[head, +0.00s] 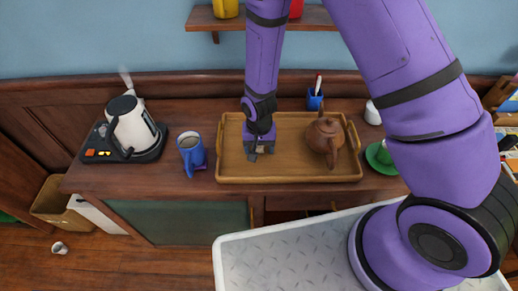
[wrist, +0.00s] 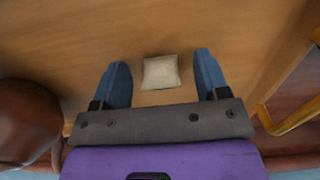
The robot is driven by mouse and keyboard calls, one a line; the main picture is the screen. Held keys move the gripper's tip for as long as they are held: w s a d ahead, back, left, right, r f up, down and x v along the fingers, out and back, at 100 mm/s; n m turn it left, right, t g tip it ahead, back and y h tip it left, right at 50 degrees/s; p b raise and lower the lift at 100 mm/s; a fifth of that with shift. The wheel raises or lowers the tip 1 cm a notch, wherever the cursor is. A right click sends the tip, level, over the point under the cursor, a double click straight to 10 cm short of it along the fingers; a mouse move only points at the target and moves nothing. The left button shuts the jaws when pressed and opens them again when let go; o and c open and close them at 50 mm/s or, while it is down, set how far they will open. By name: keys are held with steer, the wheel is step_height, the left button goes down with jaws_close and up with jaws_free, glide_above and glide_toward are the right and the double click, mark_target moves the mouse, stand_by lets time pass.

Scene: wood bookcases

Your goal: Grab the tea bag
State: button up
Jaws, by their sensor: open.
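The tea bag (wrist: 160,73) is a small, pale, square packet lying flat on the wooden tray. In the wrist view it sits between the two blue fingers of my gripper (wrist: 161,80), with a gap on each side, near the fingertips. My gripper is open and empty. In the head view my gripper (head: 259,151) reaches down over the left part of the wooden tray (head: 292,180). I cannot clearly make out the tea bag there, as my gripper largely covers that spot.
A brown teapot (head: 323,138) stands on the tray's right side; it also shows in the wrist view (wrist: 28,122). A blue mug (head: 191,155) and a kettle (head: 131,125) stand to the left. A blue pen cup (head: 314,100) stands behind the tray, a green saucer (head: 379,160) to the right.

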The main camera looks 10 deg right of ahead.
steer(key=shift+f, duration=0.1)
steer(key=c, duration=1)
